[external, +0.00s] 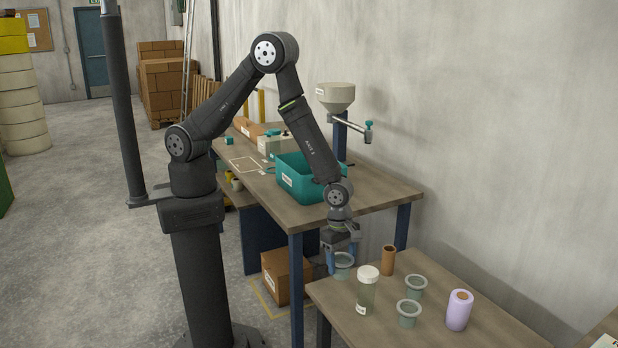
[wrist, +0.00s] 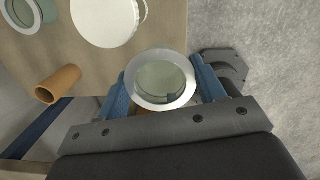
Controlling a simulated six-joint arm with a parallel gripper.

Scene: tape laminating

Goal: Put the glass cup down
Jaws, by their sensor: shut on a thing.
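My gripper (external: 342,259) has its blue fingers shut on a greenish glass cup (external: 343,268) with a pale rim, near the far left corner of the front table (external: 400,335). In the wrist view the held cup (wrist: 163,82) sits between the two fingers, its round rim facing the camera. Whether its base touches the tabletop is not clear. Two similar glass cups, one (external: 409,315) in front and one (external: 415,288) behind it, stand on the same table.
A white-lidded jar (external: 367,292) stands close to the right of the held cup, with a brown tube (external: 388,260) behind. A lilac roll (external: 459,310) stands further right. A second table (external: 380,190) with a teal bin (external: 300,178) is behind.

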